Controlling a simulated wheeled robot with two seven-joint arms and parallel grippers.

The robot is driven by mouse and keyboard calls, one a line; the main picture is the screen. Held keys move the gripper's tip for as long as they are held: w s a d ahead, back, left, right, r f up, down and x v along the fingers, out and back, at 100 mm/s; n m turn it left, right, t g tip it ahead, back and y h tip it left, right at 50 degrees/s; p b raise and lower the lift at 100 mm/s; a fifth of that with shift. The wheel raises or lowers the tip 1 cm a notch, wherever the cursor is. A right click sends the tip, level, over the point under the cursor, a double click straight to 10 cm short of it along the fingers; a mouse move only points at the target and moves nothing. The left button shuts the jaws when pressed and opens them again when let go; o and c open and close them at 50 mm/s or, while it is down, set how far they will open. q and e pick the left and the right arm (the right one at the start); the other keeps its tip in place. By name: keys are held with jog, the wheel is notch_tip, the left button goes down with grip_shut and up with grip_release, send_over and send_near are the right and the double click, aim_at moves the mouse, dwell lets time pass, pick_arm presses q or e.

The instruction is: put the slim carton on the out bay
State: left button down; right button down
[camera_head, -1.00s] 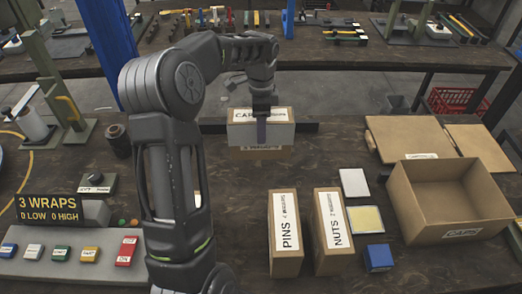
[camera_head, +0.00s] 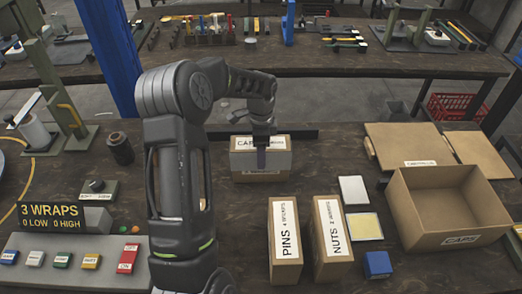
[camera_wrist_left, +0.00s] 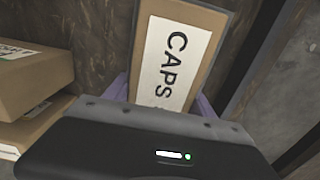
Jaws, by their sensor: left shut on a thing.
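A brown carton labelled CAPS (camera_head: 244,167), with a greyish front, is upright at the back middle of the near table, in front of a dark bar. My left gripper (camera_head: 261,158) comes down over it and is shut on it. In the left wrist view the carton's labelled top (camera_wrist_left: 178,52) shows between the purple fingers. I cannot tell for sure whether its base touches the table. Two slim upright cartons, PINS (camera_head: 285,245) and NUTS (camera_head: 331,240), stand nearer the front. No out bay marking is readable. My right gripper is not in view.
Small pads and a blue block (camera_head: 377,263) lie beside NUTS. A button panel (camera_head: 75,262) with a 3 WRAPS display is at the left. The table between PINS and the held carton is clear.

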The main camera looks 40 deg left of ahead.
pick_arm(q)
jog(key=shift+r, duration=0.1)
jog(key=shift+c, duration=1.6)
grip_release()
jog(key=shift+f, duration=0.2)
notch_tip(320, 180, up, 12)
jog(key=shift+r+b, duration=0.2)
jog(key=shift+b, duration=0.45)
